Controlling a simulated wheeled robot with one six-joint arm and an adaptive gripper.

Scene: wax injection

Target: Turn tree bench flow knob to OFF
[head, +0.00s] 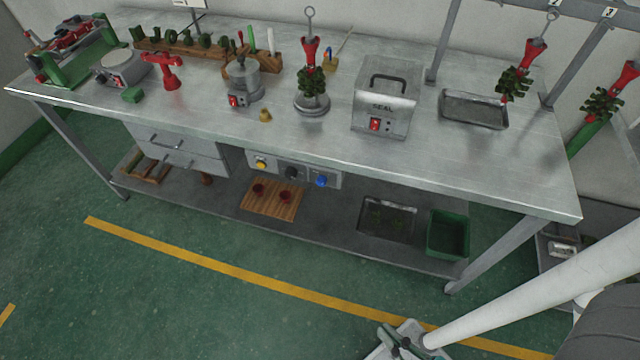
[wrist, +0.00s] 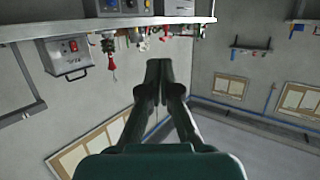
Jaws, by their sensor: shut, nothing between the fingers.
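A grey control panel (head: 275,168) is mounted under the front edge of the steel bench (head: 330,165). It carries a yellow button (head: 262,163), a black knob (head: 292,173) and a blue knob (head: 321,181). Their labels and pointer positions are too small to read, so I cannot tell which is the flow knob or its setting. My gripper (wrist: 158,66) is shut and empty in the wrist view, touching nothing. In the head view my white arm reaches down to the lower edge, in front of the bench and well apart from the panel.
The bench top holds a SEAL box (head: 386,98), a metal pot (head: 242,80), a red-and-green wax tree (head: 311,75) and a shallow tray (head: 473,109). The lower shelf holds a wooden board (head: 272,205) and a green bin (head: 448,235). The floor before the bench is clear.

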